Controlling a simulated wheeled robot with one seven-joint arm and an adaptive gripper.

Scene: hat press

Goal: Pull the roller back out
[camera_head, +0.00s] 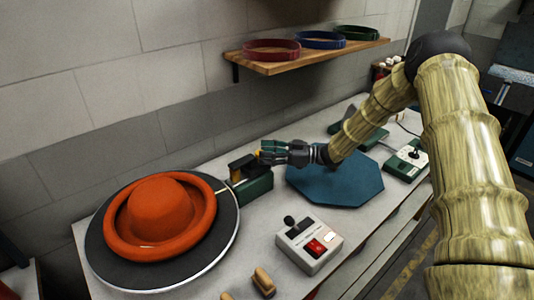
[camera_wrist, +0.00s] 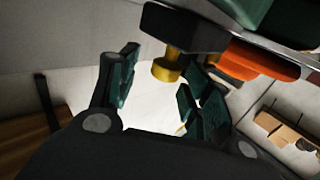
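The roller unit has a green base (camera_head: 254,189) and a dark upper block (camera_head: 241,167). It stands at the right edge of the orange hat (camera_head: 162,209), which sits on a dark round plate (camera_head: 215,250). A thin brass rod (camera_head: 229,190) reaches from the unit towards the hat brim. The roller itself is not clear to see. My gripper (camera_head: 264,152) is at the unit's upper right side. In the wrist view, its fingers (camera_wrist: 160,82) are apart on either side of a brass knob (camera_wrist: 167,69) under the dark block (camera_wrist: 185,28). I see no clear finger contact.
A grey control box (camera_head: 309,240) with a black knob and red switch stands in front. A blue octagonal mat (camera_head: 335,183) lies under my forearm. A green-and-white joystick box (camera_head: 406,162) is to the right. A wall shelf (camera_head: 305,58) holds coloured bands. Wooden pegs (camera_head: 263,282) stand at the front edge.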

